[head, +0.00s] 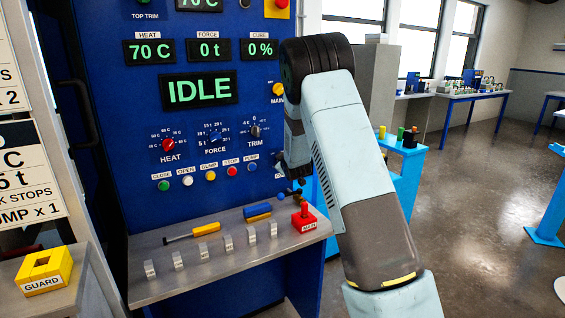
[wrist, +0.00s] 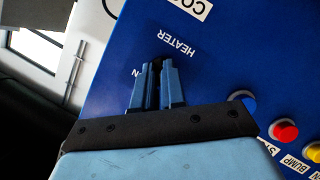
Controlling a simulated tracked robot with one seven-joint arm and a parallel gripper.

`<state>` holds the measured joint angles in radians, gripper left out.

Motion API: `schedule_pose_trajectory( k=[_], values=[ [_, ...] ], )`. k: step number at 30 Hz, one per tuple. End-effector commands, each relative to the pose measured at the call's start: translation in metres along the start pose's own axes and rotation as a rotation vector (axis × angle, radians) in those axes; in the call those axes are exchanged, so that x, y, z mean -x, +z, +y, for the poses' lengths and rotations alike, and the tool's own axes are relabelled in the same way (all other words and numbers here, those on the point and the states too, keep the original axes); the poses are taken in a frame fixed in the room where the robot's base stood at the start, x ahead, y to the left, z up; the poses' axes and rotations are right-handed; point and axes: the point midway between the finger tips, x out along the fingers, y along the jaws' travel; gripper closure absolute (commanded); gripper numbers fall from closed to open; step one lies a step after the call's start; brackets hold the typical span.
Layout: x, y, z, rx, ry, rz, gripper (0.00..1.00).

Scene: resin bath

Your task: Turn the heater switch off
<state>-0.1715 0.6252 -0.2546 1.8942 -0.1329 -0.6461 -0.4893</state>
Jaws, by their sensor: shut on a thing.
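The heater switch (wrist: 156,72) is on the blue control panel, by the HEATER label that reads upside down in the wrist view. Only a narrow dark part of it shows between the blue fingers. My gripper (wrist: 160,68) is shut on it. Part of an ON mark shows left of the fingers; the fingers hide the rest of the switch, so I cannot tell its position. In the head view my arm hides the switch, and my gripper reaches the panel's lower right edge.
The panel (head: 130,100) shows IDLE and 70 C. Dials and coloured buttons, including a red button (wrist: 284,132), sit near my gripper.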

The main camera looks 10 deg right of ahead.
Motion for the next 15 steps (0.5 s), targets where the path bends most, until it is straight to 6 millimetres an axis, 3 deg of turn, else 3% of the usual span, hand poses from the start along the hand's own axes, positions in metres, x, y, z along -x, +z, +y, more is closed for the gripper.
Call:
schedule_pose_trajectory(
  k=[15],
  values=[
    [0.0003,0.0020,-0.0034,0.107,0.039,-0.004,1.00]
  ],
)
